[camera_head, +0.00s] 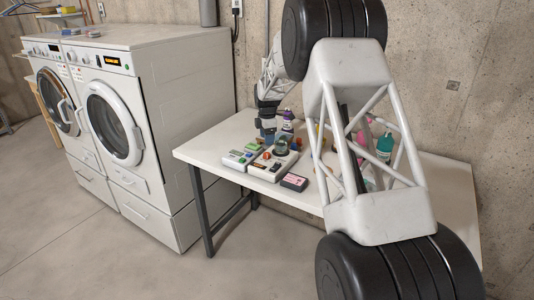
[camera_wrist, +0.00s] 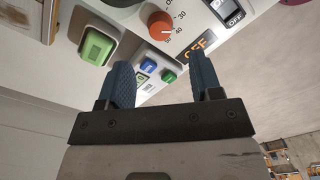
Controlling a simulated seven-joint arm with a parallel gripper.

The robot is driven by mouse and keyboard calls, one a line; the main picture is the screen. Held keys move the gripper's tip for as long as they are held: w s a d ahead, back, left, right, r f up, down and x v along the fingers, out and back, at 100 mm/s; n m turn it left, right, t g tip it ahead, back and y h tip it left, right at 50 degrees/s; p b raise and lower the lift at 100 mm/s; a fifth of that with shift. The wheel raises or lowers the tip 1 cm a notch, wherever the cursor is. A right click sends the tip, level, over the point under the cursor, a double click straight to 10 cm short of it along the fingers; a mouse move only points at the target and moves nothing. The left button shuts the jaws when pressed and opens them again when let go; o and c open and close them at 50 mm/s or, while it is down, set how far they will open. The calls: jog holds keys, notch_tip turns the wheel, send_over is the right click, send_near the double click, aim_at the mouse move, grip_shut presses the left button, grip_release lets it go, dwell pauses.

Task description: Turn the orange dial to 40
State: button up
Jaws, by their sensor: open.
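The orange dial (camera_wrist: 160,25) is at the top middle of the wrist view, on a light control panel (camera_wrist: 140,50). Printed numbers, 30 and 40 among them, run around its right side. Its white mark points to the lower right, near the 40; the exact reading is too small to tell. My gripper (camera_wrist: 162,70) is open, its two blue fingers apart below the dial in the picture. Nothing is between the fingertips, and they do not appear to touch the dial. In the head view my gripper (camera_head: 266,128) is over the panels at the table's back left.
Near the dial are a green button (camera_wrist: 96,47), small blue (camera_wrist: 149,65) and green (camera_wrist: 168,76) buttons, an OFF display (camera_wrist: 196,49) and a switch (camera_wrist: 227,10). Washing machines (camera_head: 150,130) stand left.

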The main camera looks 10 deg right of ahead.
aim_at(267, 154)
jog(key=shift+f, duration=0.1)
jog(key=shift+f, duration=3.8)
jog(key=c, duration=0.9)
